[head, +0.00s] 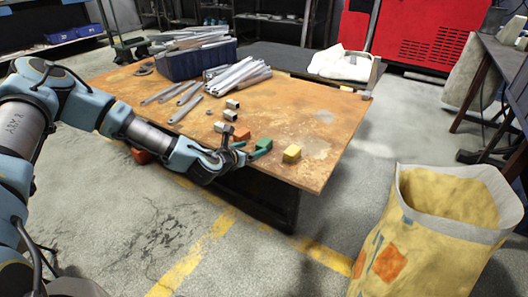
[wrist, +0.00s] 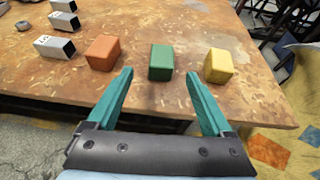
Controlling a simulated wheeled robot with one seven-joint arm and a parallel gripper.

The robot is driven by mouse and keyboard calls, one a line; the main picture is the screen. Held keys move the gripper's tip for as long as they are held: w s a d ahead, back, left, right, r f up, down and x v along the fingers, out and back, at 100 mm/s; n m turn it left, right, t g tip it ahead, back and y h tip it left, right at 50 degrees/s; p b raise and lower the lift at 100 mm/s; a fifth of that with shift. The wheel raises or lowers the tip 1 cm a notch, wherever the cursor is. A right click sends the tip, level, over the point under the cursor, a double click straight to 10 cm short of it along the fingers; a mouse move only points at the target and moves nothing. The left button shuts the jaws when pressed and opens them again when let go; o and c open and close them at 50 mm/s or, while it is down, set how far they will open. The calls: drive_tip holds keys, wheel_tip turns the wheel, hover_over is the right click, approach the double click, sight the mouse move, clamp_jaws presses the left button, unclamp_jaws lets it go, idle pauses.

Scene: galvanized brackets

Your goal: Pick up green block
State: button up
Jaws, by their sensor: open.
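The green block (wrist: 161,62) stands on the rusty worktable near its front edge, between an orange block (wrist: 103,53) on the left and a yellow block (wrist: 218,66) on the right. My gripper (wrist: 159,74) is open, with its two teal fingers spread wide and pointing at the green block. The block appears centred between the fingertips and just beyond them, with nothing held. In the head view the green block (head: 264,143) is beside my gripper (head: 248,154), partly overlapped by a finger.
The worktable (wrist: 250,100) has small metal brackets (wrist: 54,46) left of the orange block. Farther back are a dark blue bin (head: 185,65) and loose metal bars (head: 240,76). A yellow sack (head: 440,255) stands on the floor to the right. The table's right part is mostly clear.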

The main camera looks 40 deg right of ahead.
sight(261, 145)
drive_tip(key=b+x, duration=0.1)
drive_tip(key=x, duration=0.8)
drive_tip(key=shift+s+d+f, duration=0.1)
drive_tip(key=shift+d, duration=0.05)
clamp_jaws()
idle(0.5)
